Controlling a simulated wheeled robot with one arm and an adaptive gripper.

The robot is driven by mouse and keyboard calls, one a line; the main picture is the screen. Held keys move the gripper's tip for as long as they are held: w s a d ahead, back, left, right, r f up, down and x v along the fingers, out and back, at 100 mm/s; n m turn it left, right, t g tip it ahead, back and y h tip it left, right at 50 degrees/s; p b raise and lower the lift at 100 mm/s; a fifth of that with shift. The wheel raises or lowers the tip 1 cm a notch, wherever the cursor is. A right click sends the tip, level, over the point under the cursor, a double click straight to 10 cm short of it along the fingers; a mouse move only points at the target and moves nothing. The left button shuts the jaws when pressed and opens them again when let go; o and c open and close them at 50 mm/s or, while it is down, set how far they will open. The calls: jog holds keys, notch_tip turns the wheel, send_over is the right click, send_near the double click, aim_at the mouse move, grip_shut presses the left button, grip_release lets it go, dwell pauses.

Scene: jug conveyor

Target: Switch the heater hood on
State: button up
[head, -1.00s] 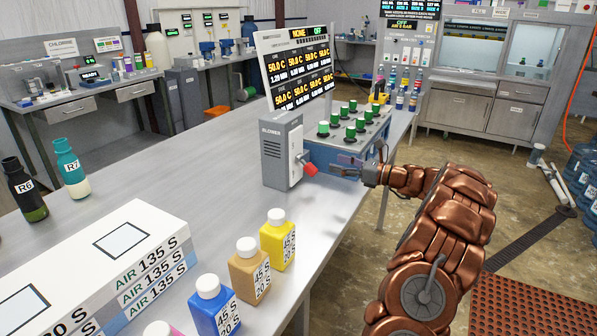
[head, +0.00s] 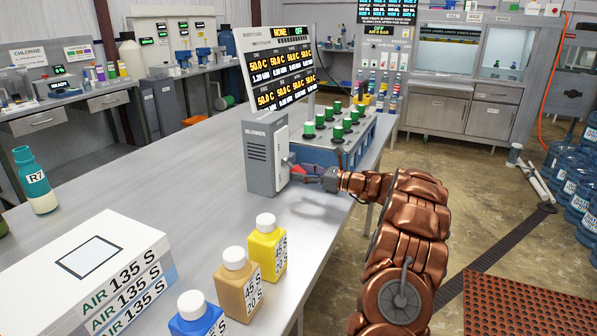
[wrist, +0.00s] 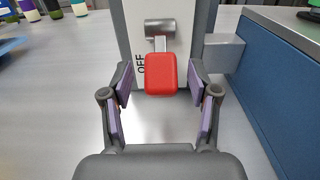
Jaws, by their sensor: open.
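A grey box labelled BLOWER (head: 262,160) stands on the table, joined to a unit with green-topped parts and a tilted display (head: 281,72) reading NONE and OFF. A lever with a red handle (wrist: 161,74) hangs down from a metal pivot on the box's white plate, beside the word OFF. In the head view the red handle (head: 297,168) is small and partly hidden. My gripper (wrist: 164,88) is open, with one purple-padded finger on each side of the handle. The pads look apart from it. In the head view my gripper (head: 318,177) is beside the box.
Yellow (head: 266,247), tan (head: 241,283) and blue (head: 197,318) bottles stand near the table's front edge, beside a stack of white AIR boxes (head: 92,262). A teal bottle R7 (head: 36,180) stands at left. The table's middle is clear.

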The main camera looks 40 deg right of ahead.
jog(key=shift+x, duration=0.9)
grip_shut()
